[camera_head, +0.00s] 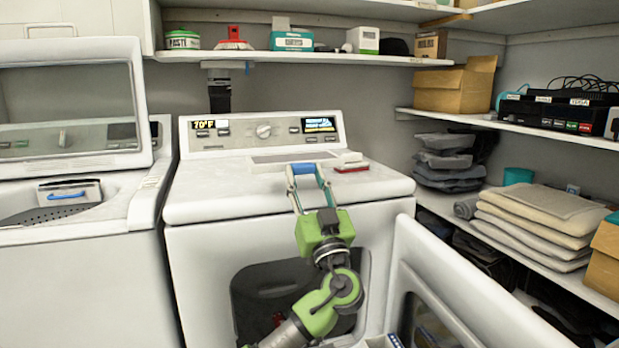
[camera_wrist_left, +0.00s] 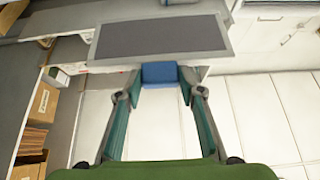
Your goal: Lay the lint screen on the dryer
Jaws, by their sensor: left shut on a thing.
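The lint screen (camera_head: 295,156) is a flat dark-grey mesh panel in a pale frame with a blue handle. My left gripper (camera_head: 305,170) is shut on the blue handle, and the screen points away from me over the top of the dryer (camera_head: 225,190). In the left wrist view the screen (camera_wrist_left: 158,36) extends beyond the fingertips (camera_wrist_left: 159,75), which flank the handle. I cannot tell whether the screen touches the dryer top. My right gripper is in neither view.
A red and white brush-like item (camera_head: 350,163) lies on the dryer top, right of the screen. The dryer door (camera_head: 465,290) stands open at front right. A washer (camera_head: 80,250) with raised lid is on the left. Shelves hold folded cloths (camera_head: 535,222) and boxes (camera_head: 455,88).

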